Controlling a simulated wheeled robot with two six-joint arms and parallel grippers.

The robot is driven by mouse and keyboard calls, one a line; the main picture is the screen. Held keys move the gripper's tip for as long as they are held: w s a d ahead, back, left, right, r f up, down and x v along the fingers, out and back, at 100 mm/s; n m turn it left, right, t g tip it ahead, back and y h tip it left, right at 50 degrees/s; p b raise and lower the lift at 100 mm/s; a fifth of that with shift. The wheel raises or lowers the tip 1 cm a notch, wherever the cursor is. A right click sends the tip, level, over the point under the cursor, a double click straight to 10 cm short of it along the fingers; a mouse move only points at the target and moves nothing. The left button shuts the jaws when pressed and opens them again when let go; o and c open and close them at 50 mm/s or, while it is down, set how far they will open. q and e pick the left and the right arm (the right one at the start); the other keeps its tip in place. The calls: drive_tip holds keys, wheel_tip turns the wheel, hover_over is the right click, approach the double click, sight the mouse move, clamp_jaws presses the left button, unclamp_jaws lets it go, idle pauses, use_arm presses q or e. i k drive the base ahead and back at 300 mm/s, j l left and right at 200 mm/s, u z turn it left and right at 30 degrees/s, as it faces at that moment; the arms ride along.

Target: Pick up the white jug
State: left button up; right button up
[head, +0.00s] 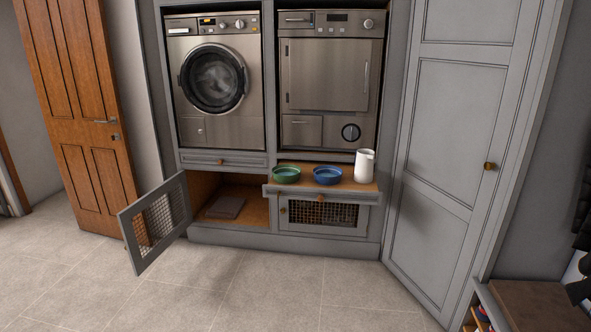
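The white jug (364,165) stands upright at the right end of a pulled-out wooden shelf (348,186) below the right-hand machine. A blue bowl (327,176) is to its left on the same shelf, with a small gap between them. A green bowl (286,175) is further left. Nothing hides the jug. Neither of my grippers can be made out in the head view.
A mesh cupboard door (158,222) stands open at lower left over the floor, with a dark flat item (226,207) inside the cupboard. A tall grey cabinet (455,130) rises to the right. A bench (540,305) is at lower right. The tiled floor (270,290) in front is clear.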

sight(364, 158)
drive_tip(key=i+z, duration=0.1)
drive_tip(key=i, duration=0.55)
drive_tip(key=i+j, duration=0.15)
drive_tip(key=i, duration=0.45)
drive_tip(key=i+z, duration=0.15)
drive_tip(key=i, duration=0.5)
